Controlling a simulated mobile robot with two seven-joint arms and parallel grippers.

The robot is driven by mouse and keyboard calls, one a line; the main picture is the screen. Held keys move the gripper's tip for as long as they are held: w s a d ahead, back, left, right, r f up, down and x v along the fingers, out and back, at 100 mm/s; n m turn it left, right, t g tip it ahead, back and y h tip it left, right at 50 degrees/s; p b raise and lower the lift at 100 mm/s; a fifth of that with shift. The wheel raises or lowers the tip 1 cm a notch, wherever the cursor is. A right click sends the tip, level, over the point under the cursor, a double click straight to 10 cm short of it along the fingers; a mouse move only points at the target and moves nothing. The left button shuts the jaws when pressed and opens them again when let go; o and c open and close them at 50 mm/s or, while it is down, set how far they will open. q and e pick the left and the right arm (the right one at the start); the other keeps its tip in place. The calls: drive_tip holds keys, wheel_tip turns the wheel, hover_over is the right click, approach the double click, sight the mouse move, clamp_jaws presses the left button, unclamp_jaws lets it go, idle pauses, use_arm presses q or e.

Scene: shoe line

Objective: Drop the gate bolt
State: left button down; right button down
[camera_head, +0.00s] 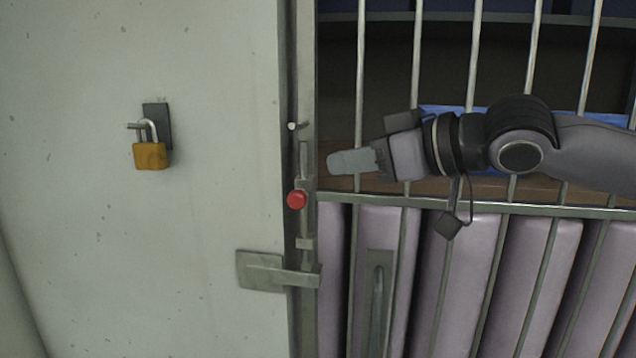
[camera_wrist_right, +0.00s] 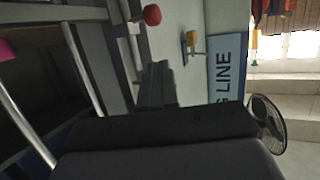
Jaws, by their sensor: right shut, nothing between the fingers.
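The gate bolt shows in the head view as a red knob (camera_head: 297,199) on the gate's upright edge post, with a thin upright rod (camera_head: 303,158) above it and a small bracket (camera_head: 304,244) below. The red knob also shows at the top of the right wrist view (camera_wrist_right: 152,15). My right gripper (camera_head: 332,162) comes in from the right, in front of the bars. It is shut and empty, its tips pointing left, to the right of and a little above the knob, apart from it in the picture. Its fingers also show in the wrist view (camera_wrist_right: 158,78). My left gripper is not in view.
A metal latch plate (camera_head: 260,272) with a bar spans wall and gate post below the knob. A brass padlock (camera_head: 150,156) hangs on the pale wall at left. A pale peg (camera_head: 292,126) sticks out above the knob. Gate bars and a crossrail (camera_head: 560,210) lie behind my arm.

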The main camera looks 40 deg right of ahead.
sight(294, 191)
drive_tip(key=w+a+f+p, duration=0.1)
drive_tip(key=w+f+p, duration=0.1)
drive_tip(key=w+f, duration=0.2)
drive_tip(key=shift+w+a+f, duration=0.2)
drive_tip(key=shift+w+a, duration=0.05)
drive_tip(key=shift+w, duration=0.15)
drive_tip(key=shift+f, duration=0.1)
idle(0.5)
wheel_tip(294, 191, down, 5)
drive_tip(key=b, duration=0.4)
